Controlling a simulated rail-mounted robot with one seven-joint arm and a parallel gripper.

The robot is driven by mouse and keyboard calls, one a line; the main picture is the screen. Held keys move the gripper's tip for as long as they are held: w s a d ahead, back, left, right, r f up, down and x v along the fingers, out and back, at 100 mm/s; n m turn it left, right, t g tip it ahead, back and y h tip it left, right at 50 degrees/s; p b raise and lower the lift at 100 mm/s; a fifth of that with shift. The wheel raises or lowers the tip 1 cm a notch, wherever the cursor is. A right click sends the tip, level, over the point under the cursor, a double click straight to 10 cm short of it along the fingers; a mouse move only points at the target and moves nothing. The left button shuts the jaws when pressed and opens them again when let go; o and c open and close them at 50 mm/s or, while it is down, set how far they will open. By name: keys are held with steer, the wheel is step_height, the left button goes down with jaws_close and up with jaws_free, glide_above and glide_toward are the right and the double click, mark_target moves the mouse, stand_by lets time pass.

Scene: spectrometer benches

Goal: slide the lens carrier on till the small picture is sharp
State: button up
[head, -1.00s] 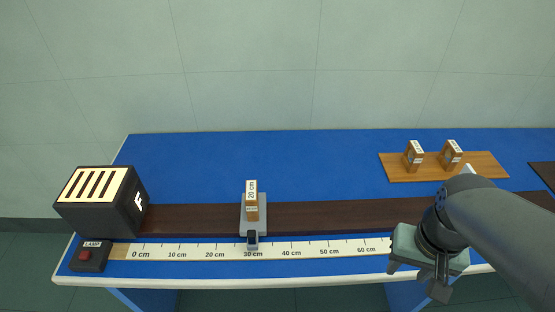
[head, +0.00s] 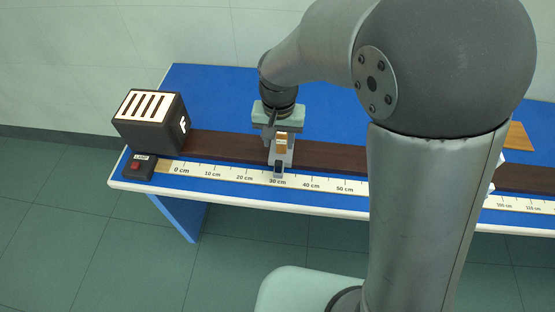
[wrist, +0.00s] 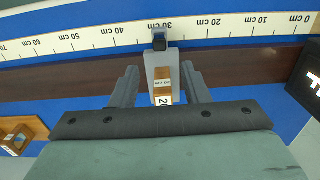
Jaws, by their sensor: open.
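The lens carrier (head: 280,158) is a grey slide with a wooden lens block (head: 282,140) on it. It stands on the dark rail at about 30 cm on the scale. In the wrist view the carrier (wrist: 160,66) and the block marked 20 (wrist: 162,86) lie between my two dark fingers. My gripper (wrist: 160,72) is open, one finger at each side, with a gap to the carrier. In the head view my gripper (head: 277,118) is just over and behind the block. The small picture is not visible; a white edge (head: 493,183) shows beside my arm.
The black lamp box (head: 150,120) with an F on its face stands at the rail's left end. A lamp switch (head: 137,167) is in front of it. The dark rail (head: 225,145) is clear between box and carrier. Wooden lens boards (wrist: 22,130) lie on the bench.

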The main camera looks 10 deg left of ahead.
mark_target(279, 163)
step_height(279, 163, down, 11)
steer(key=shift+r+p, duration=0.15)
steer(key=shift+p, duration=0.35)
jaws_close()
